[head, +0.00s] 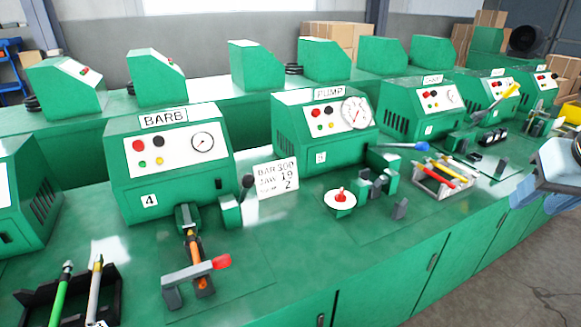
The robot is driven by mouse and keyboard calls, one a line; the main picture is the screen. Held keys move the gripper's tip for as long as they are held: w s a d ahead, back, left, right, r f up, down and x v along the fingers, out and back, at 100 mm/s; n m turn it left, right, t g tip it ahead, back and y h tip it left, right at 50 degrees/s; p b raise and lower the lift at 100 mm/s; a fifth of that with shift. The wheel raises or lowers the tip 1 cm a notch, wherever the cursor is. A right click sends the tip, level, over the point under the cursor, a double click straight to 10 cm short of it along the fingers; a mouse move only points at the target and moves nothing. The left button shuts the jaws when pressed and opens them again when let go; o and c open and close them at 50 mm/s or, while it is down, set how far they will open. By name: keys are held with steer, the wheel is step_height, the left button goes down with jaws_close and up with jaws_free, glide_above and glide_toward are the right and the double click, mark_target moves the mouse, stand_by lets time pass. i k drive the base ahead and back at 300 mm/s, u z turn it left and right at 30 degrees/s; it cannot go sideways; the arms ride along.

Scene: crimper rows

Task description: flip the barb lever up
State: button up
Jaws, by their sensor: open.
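The green machine labelled BARB (168,155) stands left of centre, with a gauge, buttons and a number 4 tag. At its front right corner is a green block (230,213) with a short lever ending in a black knob (247,181). This seems to be the barb lever; it is small, and its exact tilt is hard to tell. In front of the machine, a clamp holds an orange-brown piece (195,248), with a red-tipped handle (221,262) beside it. A blue-grey part of my arm shows at the right edge, far from the lever. My gripper's jaws do not show.
A white sign (276,179) stands right of the lever. The PUMP machine (318,130) with a blue-knobbed lever (418,147) is further right. A dark rack (108,285) holds pens or tools at front left. The bench front (330,245) is fairly clear.

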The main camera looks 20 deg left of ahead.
mark_target(249, 179)
steer(key=u, duration=0.4)
steer(key=i, duration=0.1)
steer(key=z, duration=1.3)
steer(key=k, duration=2.1)
steer(key=u, duration=1.35)
steer(key=i, duration=1)
